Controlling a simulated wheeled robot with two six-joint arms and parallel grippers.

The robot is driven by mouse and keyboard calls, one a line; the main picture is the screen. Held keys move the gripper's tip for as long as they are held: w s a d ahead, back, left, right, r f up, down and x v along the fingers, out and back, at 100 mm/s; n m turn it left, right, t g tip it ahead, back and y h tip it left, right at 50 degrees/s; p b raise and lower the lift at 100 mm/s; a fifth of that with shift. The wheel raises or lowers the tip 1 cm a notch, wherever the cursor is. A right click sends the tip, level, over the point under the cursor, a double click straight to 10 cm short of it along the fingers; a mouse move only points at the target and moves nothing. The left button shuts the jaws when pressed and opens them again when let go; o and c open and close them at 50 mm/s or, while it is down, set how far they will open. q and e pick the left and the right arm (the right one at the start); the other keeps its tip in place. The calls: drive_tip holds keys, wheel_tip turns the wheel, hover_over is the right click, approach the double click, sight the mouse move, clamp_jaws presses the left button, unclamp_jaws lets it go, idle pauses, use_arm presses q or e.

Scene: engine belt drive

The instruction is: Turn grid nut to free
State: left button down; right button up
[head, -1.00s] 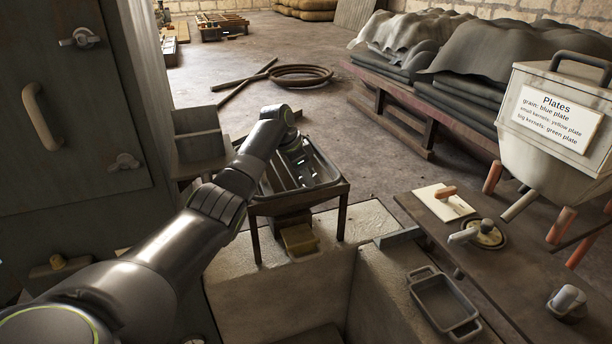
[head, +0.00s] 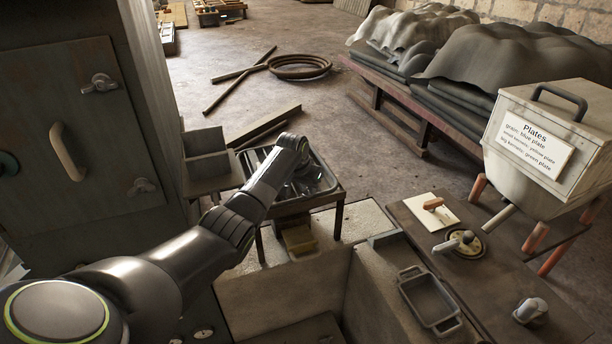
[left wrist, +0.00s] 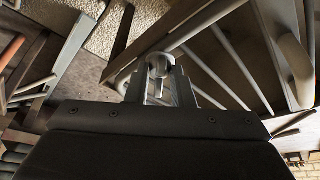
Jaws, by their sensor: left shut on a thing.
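My left arm reaches over a metal tray (head: 335,190) on a dark stand in the head view. My left gripper (head: 301,184) is inside the tray area, partly hidden by my own wrist. In the left wrist view, my left gripper (left wrist: 160,86) is shut on a small grey rounded nut (left wrist: 160,62), which sits between the fingertips. Pale metal bars of a grid (left wrist: 225,62) run beside and behind the nut. The nut is too small and hidden to make out in the head view. My right gripper is not in view.
A grey cabinet (head: 60,110) with a handle and wing latches stands at left. An open grey box (head: 206,155) stands just left of the tray. A labelled hopper (head: 540,130) stands beyond.

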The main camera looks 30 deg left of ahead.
use_arm(q)
drive_tip(key=n+p, duration=0.1)
drive_tip(key=n+y, duration=0.1)
drive_tip(key=shift+d+r+n+p, duration=0.15)
drive_tip(key=shift+d+n+p, duration=0.05)
drive_tip(key=shift+n+p, duration=0.2)
drive_tip(key=n+y, duration=0.1)
drive_tip(key=n, duration=0.1)
drive_tip(key=shift+d+n+g, duration=0.1)
drive_tip(key=shift+n+g, duration=0.2)
drive_tip(key=shift+n, duration=0.1)
drive_tip(key=shift+f+n+y, duration=0.2)
drive_tip(key=shift+n+y, duration=0.1)
drive_tip(key=shift+n, duration=0.4)
drive_tip(key=shift+w+d+n+g+y+b, duration=0.1)
drive_tip(key=shift+n+g+y+b, duration=0.3)
drive_tip(key=shift+n, duration=1)
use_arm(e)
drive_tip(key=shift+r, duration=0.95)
use_arm(q)
drive_tip(key=c, duration=1.3)
unclamp_jaws()
